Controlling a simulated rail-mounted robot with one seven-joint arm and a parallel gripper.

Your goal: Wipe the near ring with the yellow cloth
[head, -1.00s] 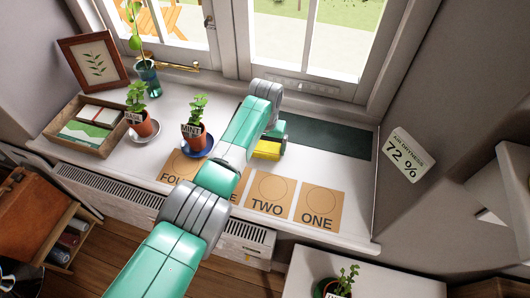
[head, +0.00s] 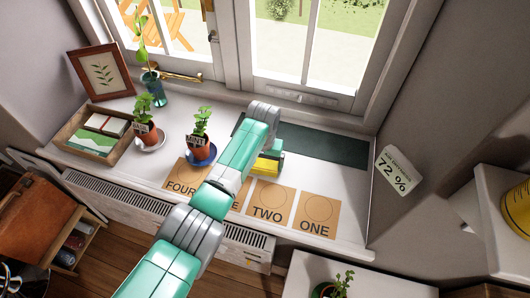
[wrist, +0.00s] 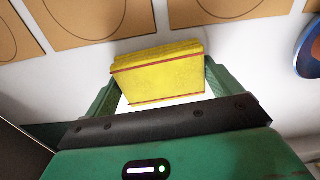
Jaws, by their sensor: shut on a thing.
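My gripper (wrist: 160,82) is shut on a yellow cloth (wrist: 158,72), a folded block with dark red edge lines, held between two green fingers. In the head view the cloth (head: 266,167) is at or just above the white sill (head: 345,190), behind the cards TWO (head: 268,204) and the mostly hidden one left of it. My arm covers part of the gripper. I cannot make out a wet or dirty ring on the sill. The cards carry thin drawn circles. Whether the cloth touches the sill is unclear.
Card ONE (head: 317,213) and card FOUR (head: 186,178) lie along the front edge. The mint pot (head: 200,150) stands on a blue saucer left of my arm. Another potted plant (head: 145,132) and a wooden tray (head: 75,148) are farther left. A dark green mat (head: 325,145) lies behind.

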